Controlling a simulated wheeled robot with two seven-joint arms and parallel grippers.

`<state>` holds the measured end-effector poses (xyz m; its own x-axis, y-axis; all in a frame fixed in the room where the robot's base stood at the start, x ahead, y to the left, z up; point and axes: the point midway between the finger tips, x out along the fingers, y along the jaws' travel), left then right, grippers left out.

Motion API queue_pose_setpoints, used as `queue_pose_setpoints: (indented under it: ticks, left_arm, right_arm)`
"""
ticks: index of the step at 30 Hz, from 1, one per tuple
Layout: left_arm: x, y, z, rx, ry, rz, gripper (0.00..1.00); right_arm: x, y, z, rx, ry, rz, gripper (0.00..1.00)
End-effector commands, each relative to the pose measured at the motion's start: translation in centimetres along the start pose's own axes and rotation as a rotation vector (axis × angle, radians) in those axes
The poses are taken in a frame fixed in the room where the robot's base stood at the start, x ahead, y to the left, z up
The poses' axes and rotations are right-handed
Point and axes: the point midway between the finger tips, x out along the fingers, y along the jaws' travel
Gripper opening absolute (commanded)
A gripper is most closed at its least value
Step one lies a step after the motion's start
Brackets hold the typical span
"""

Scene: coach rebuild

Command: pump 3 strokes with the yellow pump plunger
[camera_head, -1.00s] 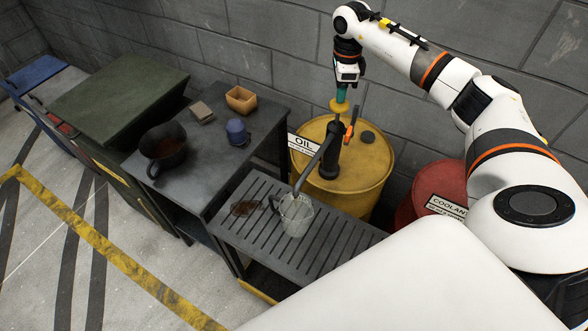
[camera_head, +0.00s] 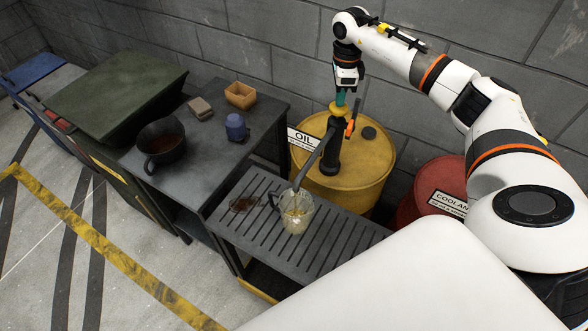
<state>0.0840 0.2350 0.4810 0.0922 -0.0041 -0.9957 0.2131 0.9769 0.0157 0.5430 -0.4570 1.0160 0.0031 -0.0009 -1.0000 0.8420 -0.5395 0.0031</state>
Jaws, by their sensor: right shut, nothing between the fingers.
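The yellow pump plunger (camera_head: 336,109) tops the dark hand pump (camera_head: 330,152) standing upright on the yellow oil drum (camera_head: 368,160). My right gripper (camera_head: 341,98) points down from above with its teal fingers shut. Its fingertips are at the top of the plunger and seem to touch it, holding nothing between them. The pump's grey spout (camera_head: 310,168) slopes down to the left over a clear jug (camera_head: 294,212). The jug stands on the slatted bench and has some yellowish liquid in it. My left gripper is not in view.
The slatted bench (camera_head: 335,235) has a dark brown stain left of the jug. A red coolant drum (camera_head: 422,188) stands right of the oil drum. The grey table (camera_head: 195,170) holds a black pot (camera_head: 160,145), an orange box (camera_head: 240,95) and a blue item (camera_head: 236,127).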

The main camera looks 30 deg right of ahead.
Motion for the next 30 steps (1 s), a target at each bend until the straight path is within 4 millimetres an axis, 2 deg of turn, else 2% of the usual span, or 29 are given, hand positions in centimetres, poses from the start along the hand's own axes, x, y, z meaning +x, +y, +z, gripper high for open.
queue_pose_setpoints:
  ticks: [1, 4, 30]
  left_arm:
    - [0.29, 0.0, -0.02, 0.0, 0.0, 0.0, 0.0]
    - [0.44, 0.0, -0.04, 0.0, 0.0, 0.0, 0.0]
    - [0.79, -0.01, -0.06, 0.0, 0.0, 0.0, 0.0]
  right_arm:
    - [0.71, -0.23, -0.02, -0.002, -0.004, -0.009, 0.0]
    - [0.98, -0.24, -0.03, -0.003, -0.004, -0.009, 0.0]
    - [1.62, -0.27, -0.03, -0.003, -0.005, -0.01, 0.0]
